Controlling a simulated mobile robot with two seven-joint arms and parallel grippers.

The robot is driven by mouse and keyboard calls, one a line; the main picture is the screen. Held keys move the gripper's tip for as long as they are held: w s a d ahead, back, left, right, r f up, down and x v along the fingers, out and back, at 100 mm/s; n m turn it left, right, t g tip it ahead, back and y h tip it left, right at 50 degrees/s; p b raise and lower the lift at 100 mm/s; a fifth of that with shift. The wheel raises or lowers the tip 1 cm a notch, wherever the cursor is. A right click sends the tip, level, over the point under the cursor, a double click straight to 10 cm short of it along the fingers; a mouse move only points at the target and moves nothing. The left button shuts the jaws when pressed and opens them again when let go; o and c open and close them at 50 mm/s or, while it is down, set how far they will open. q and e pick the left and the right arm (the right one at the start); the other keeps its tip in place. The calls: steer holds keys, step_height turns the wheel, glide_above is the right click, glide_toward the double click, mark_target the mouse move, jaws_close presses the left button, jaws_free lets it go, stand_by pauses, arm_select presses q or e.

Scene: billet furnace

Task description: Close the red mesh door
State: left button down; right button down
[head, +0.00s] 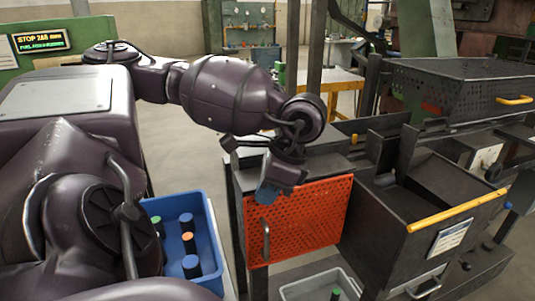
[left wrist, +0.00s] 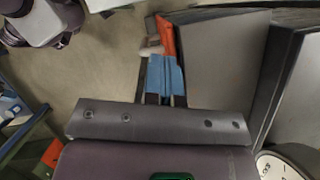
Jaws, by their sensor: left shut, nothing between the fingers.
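The red mesh door (head: 310,222) is on the front of a dark cabinet (head: 236,215), with an upright grey handle (head: 265,240) near its left edge. My left gripper (head: 267,193) is shut and empty at the door's upper left corner, blue fingertips pointing down. In the left wrist view the blue fingers (left wrist: 165,78) are together, just below a narrow strip of the red door (left wrist: 166,36). I cannot tell whether they touch the door or whether it sits fully flush. My right gripper is not in view.
A blue bin (head: 214,245) with several capped cylinders stands at lower left. A grey tray (head: 320,284) lies below the door. A dark box with a yellow handle bar (head: 455,211) stands right of the door. Open floor (head: 180,150) lies behind my left arm.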

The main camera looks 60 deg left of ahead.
arm_select(q)
steer(key=s+d+r+p, duration=0.1)
steer(key=s+d+r, duration=0.1)
steer(key=d+r, duration=0.5)
step_height(320, 180, up, 2)
steer(key=shift+d+r, duration=0.2)
stand_by(0.4)
steer(key=shift+s+d+f, duration=0.1)
